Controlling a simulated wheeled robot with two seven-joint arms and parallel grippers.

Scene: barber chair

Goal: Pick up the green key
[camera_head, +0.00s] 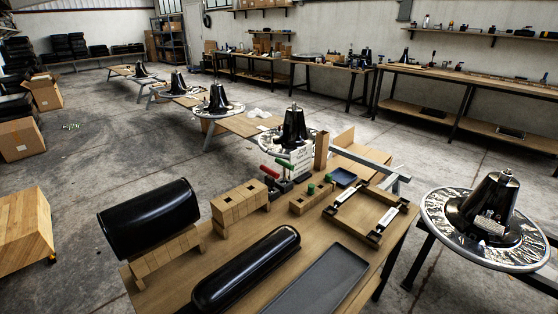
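On the wooden workbench (190,272) in front of me, a wooden block (301,205) holds small green pieces (311,189). One more green piece (328,178) shows just to the right. They are too small to tell which is the green key. Behind them, a dark clamp-like fixture has a red handle (269,172) and a green handle (284,164). Neither my left nor my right gripper is in view.
Two black padded cylinders (150,218) (246,270) lie on the bench's near left and middle. A grey tray (322,284) lies at the near right. A wooden frame (352,226) sits behind it. A round metal base (436,214) stands off the right edge.

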